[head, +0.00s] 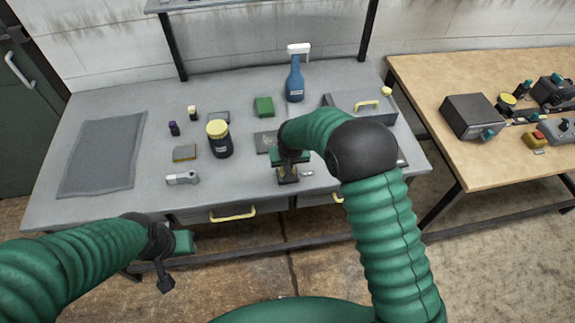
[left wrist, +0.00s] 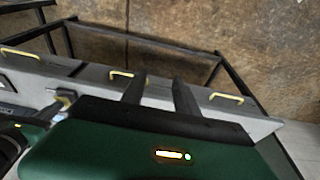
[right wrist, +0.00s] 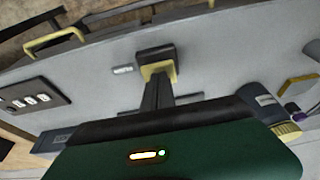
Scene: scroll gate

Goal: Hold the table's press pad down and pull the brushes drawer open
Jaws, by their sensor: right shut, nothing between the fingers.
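The press pad (head: 288,179), a black block with yellow, is near the table's front edge. My right gripper (head: 288,160) is shut above it. In the right wrist view its fingertips (right wrist: 157,80) overlap the yellow part of the pad (right wrist: 155,52); I cannot tell how far the pad is pressed. My left gripper (head: 166,272) is in front of the table, low and left. In the left wrist view its fingers (left wrist: 160,80) are spread and empty. Yellow drawer handles show there at left (left wrist: 20,52), middle (left wrist: 122,74) and right (left wrist: 226,98). I cannot read which drawer is for brushes.
The grey table (head: 90,205) holds a dark jar (head: 220,143), a blue spray bottle (head: 295,82), a grey mat (head: 103,155), a grey case (head: 375,108) and small items. A wooden bench (head: 425,80) with devices stands at right. Floor in front is open.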

